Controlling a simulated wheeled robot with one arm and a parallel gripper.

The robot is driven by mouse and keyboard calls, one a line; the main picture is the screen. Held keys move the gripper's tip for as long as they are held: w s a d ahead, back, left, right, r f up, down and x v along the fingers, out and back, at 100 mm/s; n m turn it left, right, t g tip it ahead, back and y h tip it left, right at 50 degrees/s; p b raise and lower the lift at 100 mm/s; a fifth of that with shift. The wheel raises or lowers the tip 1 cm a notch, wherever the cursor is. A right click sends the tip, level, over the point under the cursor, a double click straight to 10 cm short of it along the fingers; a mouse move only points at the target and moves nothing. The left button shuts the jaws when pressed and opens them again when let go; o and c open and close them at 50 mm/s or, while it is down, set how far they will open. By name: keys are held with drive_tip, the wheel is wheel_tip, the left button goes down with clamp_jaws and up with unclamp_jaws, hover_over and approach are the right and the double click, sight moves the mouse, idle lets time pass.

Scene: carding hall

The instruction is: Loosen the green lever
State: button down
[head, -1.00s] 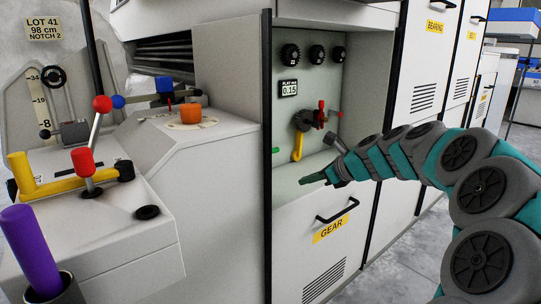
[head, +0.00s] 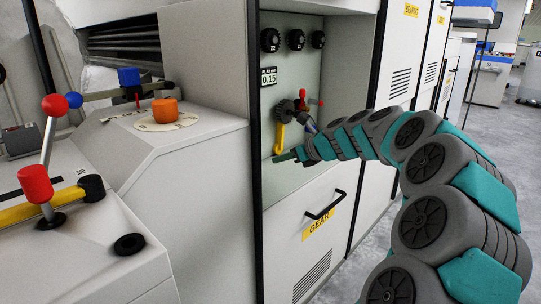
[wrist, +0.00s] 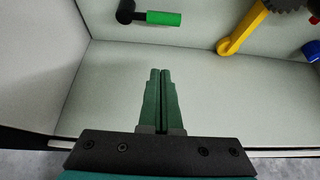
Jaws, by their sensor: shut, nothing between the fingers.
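The green lever (wrist: 163,18) shows at the top of the wrist view. Its green grip points right from a black pivot (wrist: 125,12) on the pale wall of the recess, and it lies about level in the picture. I cannot make it out in the head view. My gripper (wrist: 160,72) is shut and empty, its two dark green fingers side by side. It points toward the back wall, below the lever in the picture and apart from it. In the head view my gripper (head: 279,159) is inside the recess, near its left edge.
A yellow hooked handle (wrist: 237,35) hangs right of the lever; it also shows in the head view (head: 279,137). Black knobs (head: 296,40) and a small display (head: 267,77) are above. The drawer handle (head: 325,205) juts out below. The recess's left post (head: 254,110) stands close to my gripper.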

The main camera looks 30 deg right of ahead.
sight(261, 174)
drive_tip(key=x, duration=0.9)
drive_tip(key=shift+w+a+f+b, duration=0.1)
drive_tip(key=shift+w+f+b, duration=0.1)
drive_tip(key=shift+f+b, duration=0.1)
wheel_tip(261, 174, up, 3)
drive_tip(key=shift+w+r, duration=0.2)
drive_tip(key=shift+r, duration=0.5)
drive_tip(key=shift+r+h+p, duration=0.15)
drive_tip(key=shift+h+p, duration=0.15)
drive_tip(key=shift+p, duration=0.05)
